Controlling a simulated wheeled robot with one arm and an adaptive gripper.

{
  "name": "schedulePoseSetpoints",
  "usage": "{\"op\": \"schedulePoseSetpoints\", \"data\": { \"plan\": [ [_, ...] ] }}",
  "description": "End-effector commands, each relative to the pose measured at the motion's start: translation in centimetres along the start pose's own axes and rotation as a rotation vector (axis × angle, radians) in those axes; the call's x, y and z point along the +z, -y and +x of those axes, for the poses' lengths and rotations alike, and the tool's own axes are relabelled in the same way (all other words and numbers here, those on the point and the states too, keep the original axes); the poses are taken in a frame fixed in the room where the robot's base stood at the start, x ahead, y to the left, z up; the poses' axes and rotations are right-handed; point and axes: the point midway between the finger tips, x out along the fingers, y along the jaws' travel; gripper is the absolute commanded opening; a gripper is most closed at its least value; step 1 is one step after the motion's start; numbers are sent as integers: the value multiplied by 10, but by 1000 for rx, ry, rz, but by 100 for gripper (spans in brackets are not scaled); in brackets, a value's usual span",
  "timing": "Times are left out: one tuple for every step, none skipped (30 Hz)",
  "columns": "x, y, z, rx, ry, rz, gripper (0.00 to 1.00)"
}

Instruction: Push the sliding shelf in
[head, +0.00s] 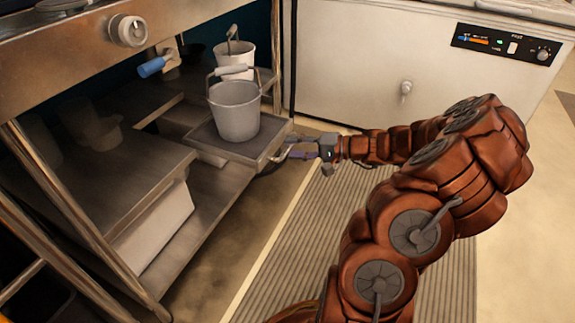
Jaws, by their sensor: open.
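The sliding shelf (205,139) is a grey metal tray under the counter. It sticks out to the right, past the fixed shelves beside it. A grey bucket (236,112) with a raised handle stands upright on it. My gripper (290,150) is open at the right front edge of the sliding shelf, its fingers pointing left toward that edge. I cannot tell whether the fingers touch it. My arm reaches in from the right.
A white bucket (233,64) stands behind the grey one. A blue-handled tool (155,66) is to its left. A white box (155,222) sits on the lower shelf at left. A white appliance (390,65) stands at the back. A ribbed mat (322,233) covers the floor.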

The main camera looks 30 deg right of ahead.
Motion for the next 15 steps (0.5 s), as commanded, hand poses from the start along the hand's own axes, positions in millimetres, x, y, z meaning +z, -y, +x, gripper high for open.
{"op": "schedulePoseSetpoints", "data": {
  "plan": [
    [-13,-23,-7,-12,-42,15,41],
    [-19,-29,-11,-18,-62,20,41],
    [-25,-36,-16,-24,-83,27,41],
    [-28,-41,-18,-27,-97,30,41],
    [-32,-44,-21,-30,-108,33,41],
    [-35,-47,-23,-33,-119,35,41],
    [-36,-48,-24,-34,-124,36,41],
    [-37,-49,-23,-35,-128,36,41],
    [-38,-49,-21,-35,-129,36,41],
    [-38,-49,-19,-35,-129,36,41],
    [-39,-49,-15,-35,-128,36,41],
    [-39,-49,-10,-35,-128,36,41],
    [-39,-49,-6,-35,-127,36,41],
    [-40,-49,-2,-34,-127,36,41],
    [-40,-49,5,-33,-126,36,41]
  ]
}}
